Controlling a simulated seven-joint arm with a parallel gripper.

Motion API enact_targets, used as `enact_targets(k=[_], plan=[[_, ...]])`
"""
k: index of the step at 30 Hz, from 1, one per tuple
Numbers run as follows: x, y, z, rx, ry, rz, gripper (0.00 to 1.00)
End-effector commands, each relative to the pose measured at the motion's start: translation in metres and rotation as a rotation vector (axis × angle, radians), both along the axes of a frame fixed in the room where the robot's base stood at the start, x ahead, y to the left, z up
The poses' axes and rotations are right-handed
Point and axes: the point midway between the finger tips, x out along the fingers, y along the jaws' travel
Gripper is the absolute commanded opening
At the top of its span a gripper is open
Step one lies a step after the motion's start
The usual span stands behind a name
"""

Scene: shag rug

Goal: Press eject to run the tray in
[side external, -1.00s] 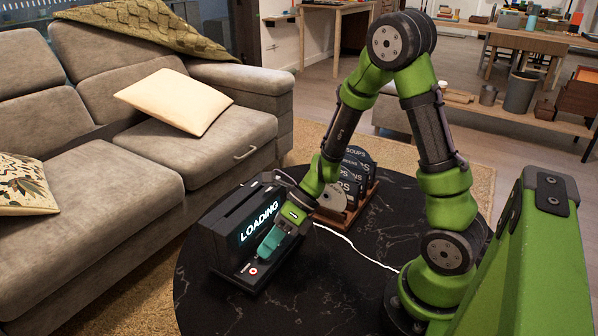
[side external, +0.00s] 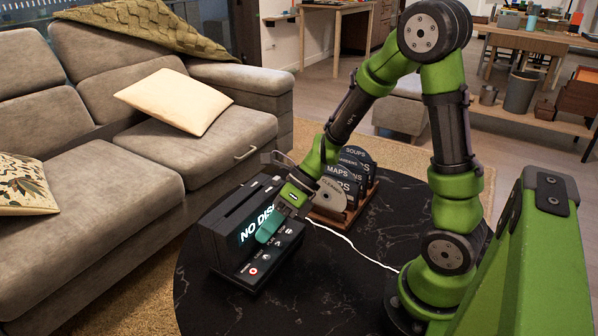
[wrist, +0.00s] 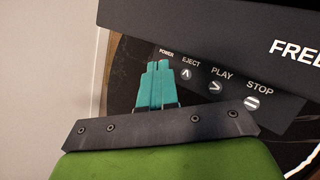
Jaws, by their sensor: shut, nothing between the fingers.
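The black disc player (side external: 222,238) stands on the round table, its lit display reading "NO DISC", partly covered by my gripper. Its lower front ledge carries a row of buttons, with a red-marked one (side external: 253,271) at the near end. In the wrist view the eject button (wrist: 186,74) sits between the POWER label and the play button (wrist: 215,87), with the stop button (wrist: 251,103) beyond. My gripper (side external: 264,238) has teal fingers, shut and empty, above the ledge. In the wrist view the fingertips (wrist: 158,67) appear just left of the eject button. No tray shows extended.
A wooden rack of labelled discs (side external: 345,185) stands behind the player, close to my wrist. A white cable (side external: 350,243) runs across the dark marble table (side external: 330,290). The table's front is clear. A grey sofa (side external: 90,190) lies to the left.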

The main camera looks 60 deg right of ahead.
Motion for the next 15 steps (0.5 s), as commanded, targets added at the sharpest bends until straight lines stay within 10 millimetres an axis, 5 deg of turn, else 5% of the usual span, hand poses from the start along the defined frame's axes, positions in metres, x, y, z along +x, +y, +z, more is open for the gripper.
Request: enact_targets(k=[15], plan=[[0.0, 0.0, 0.019, -0.001, 0.0, -0.001, 0.0]])
